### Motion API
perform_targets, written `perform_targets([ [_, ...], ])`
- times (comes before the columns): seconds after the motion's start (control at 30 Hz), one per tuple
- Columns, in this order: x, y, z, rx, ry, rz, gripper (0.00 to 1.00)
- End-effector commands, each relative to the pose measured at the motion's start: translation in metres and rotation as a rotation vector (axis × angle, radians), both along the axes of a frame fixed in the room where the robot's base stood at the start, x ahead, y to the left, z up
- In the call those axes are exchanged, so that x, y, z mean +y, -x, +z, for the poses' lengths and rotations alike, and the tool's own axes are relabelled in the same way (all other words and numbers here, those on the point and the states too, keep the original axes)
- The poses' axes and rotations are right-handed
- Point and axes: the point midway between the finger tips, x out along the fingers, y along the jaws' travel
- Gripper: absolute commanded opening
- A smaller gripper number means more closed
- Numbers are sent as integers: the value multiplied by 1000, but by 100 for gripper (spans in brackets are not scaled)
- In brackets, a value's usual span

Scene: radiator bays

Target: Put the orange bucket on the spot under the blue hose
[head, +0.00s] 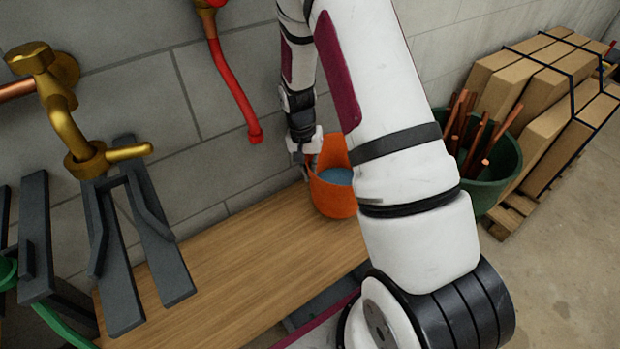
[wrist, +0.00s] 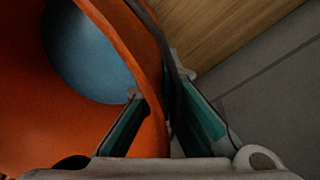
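The orange bucket (head: 332,196) stands at the far right end of the wooden bench, partly behind my arm. Something blue, like water, shows inside it. My gripper (head: 312,160) is at its rim on the wall side. In the wrist view, one finger is inside the orange bucket (wrist: 30,125) and the other outside, so my gripper (wrist: 160,85) straddles the wall. Whether the fingers press on it is unclear. No blue hose and no spot under one can be made out.
A red hose (head: 232,85) hangs on the wall left of the bucket. A brass tap (head: 55,90) and dark metal brackets (head: 150,235) are at the left. The wooden bench (head: 235,260) is clear between. A green tub (head: 500,175) of copper pipes and boxes (head: 560,110) stand at right.

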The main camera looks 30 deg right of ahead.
Motion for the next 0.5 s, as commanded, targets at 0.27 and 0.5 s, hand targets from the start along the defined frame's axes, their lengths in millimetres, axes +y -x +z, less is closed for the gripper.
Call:
perform_targets([
  [0.27, 1, 2, -31, 5, -2, -2, 0],
  [0.5, 1, 2, -31, 4, -1, -1, 0],
])
